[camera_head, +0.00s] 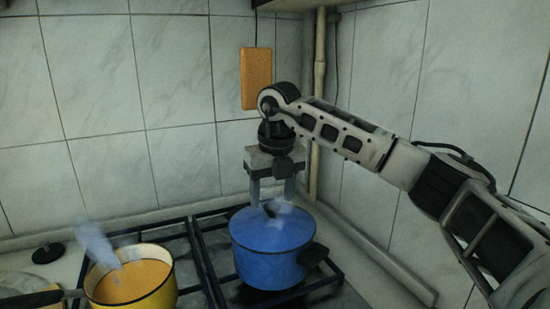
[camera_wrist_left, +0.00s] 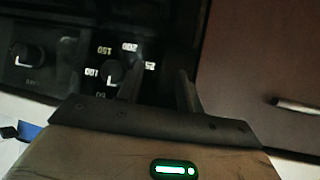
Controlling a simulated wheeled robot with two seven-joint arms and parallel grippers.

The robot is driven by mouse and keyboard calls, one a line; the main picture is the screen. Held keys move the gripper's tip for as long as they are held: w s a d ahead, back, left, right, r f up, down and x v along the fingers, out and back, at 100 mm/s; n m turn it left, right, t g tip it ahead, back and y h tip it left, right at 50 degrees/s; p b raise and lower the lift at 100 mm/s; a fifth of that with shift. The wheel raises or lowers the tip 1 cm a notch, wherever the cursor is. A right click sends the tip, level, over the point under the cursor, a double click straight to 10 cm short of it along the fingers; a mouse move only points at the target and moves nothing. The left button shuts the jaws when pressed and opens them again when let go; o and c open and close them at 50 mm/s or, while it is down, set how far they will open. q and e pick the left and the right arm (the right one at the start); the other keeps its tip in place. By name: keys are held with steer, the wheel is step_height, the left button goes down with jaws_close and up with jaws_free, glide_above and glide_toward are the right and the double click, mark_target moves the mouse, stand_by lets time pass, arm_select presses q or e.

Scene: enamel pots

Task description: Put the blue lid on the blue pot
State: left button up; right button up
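The blue pot (camera_head: 265,268) stands on the stove grate in the head view, with a dark handle at its right. The blue lid (camera_head: 262,232) lies over its mouth and looks level; its dark knob is partly hidden by steam. My right gripper (camera_head: 272,192) points down over the lid. Its two fingers are spread apart on either side of the knob, with a gap that looks wider than the knob. My left gripper (camera_wrist_left: 158,82) is outside the head view. In the left wrist view its fingers are apart with nothing between them, in front of a dark oven panel.
A steaming yellow pot (camera_head: 135,290) with orange contents stands left of the blue pot. A black lid-like disc (camera_head: 48,253) lies on the left counter. An orange board (camera_head: 256,78) hangs on the tiled wall. The wrist view shows oven knobs (camera_wrist_left: 110,73) and a brown cabinet door (camera_wrist_left: 260,60).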

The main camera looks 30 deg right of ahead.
step_height(320, 180, up, 14)
steer(key=s, duration=0.2)
steer(key=shift+s, duration=0.1)
stand_by(0.5)
